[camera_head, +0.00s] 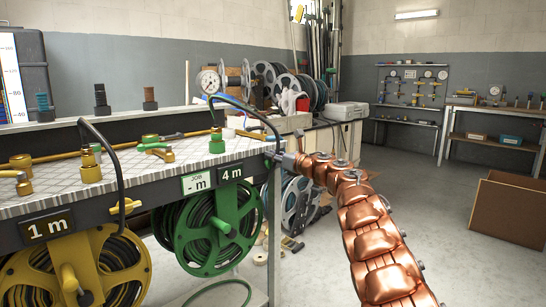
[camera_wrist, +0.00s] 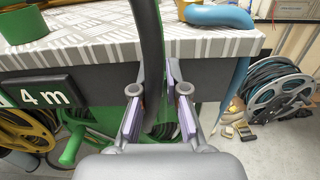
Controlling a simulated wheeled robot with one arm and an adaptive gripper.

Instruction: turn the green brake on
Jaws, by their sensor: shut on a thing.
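The green hose reel (camera_head: 205,235) hangs under the bench, below the "4 m" sign (camera_head: 230,173). Its green crank handle also shows in the wrist view (camera_wrist: 72,147). The brake is not clearly visible in the head view. My gripper (camera_head: 277,157) is at the bench's right front corner. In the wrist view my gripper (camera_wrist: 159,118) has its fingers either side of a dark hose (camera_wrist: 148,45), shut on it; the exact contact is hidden.
A yellow reel (camera_head: 65,265) with a yellow handle (camera_head: 127,206) beside it hangs left under the "1 m" sign. Valves and fittings cover the bench top (camera_head: 115,178). More reels (camera_wrist: 278,88) stand at right. A brown box (camera_head: 508,207) stands on open floor.

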